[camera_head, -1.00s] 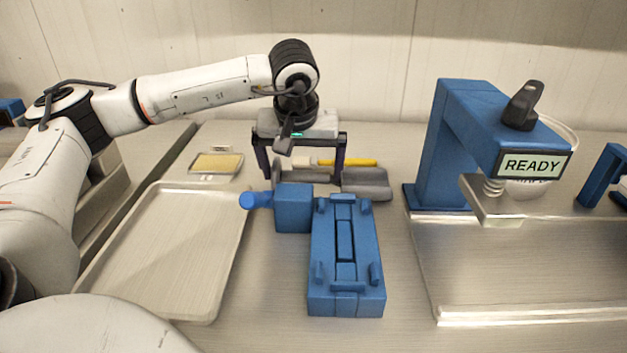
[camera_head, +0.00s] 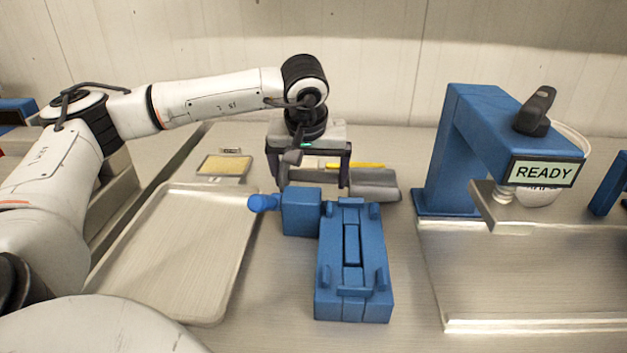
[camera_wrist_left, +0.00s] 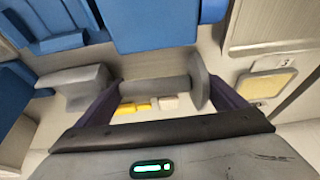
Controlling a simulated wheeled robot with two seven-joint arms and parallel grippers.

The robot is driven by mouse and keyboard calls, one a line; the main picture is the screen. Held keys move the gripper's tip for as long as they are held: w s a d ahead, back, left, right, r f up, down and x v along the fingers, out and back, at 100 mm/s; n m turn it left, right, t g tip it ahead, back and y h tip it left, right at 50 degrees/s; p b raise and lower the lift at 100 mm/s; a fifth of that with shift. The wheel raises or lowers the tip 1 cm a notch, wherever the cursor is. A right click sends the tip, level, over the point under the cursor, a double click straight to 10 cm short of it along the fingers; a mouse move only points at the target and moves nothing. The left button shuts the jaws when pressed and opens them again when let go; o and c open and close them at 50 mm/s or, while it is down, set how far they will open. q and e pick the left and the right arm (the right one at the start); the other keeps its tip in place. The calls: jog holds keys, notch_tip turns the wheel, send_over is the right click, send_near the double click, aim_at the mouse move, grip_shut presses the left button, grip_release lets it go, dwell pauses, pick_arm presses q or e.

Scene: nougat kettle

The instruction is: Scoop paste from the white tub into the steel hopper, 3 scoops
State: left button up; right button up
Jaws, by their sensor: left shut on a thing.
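My left gripper (camera_head: 312,180) points down behind the blue block with the side knob. In the left wrist view, its dark fingers (camera_wrist_left: 165,88) are shut on a grey piece (camera_wrist_left: 155,90) with a rounded shaft and a flat disc at its right end. I make out no paste and no clear steel hopper. My right gripper is out of view.
A blue fixture (camera_head: 352,262) stands at the centre, beside an empty pale tray (camera_head: 180,240). A grey block (camera_head: 374,187) lies right of the gripper. The blue machine (camera_head: 480,115) with its READY sign (camera_head: 543,172) stands right.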

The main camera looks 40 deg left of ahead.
pick_arm(q)
notch_tip(320, 180, up, 9)
jog(key=shift+r+p, duration=0.1)
jog(key=shift+p, duration=0.4)
notch_tip(320, 180, up, 5)
jog(key=p, duration=0.4)
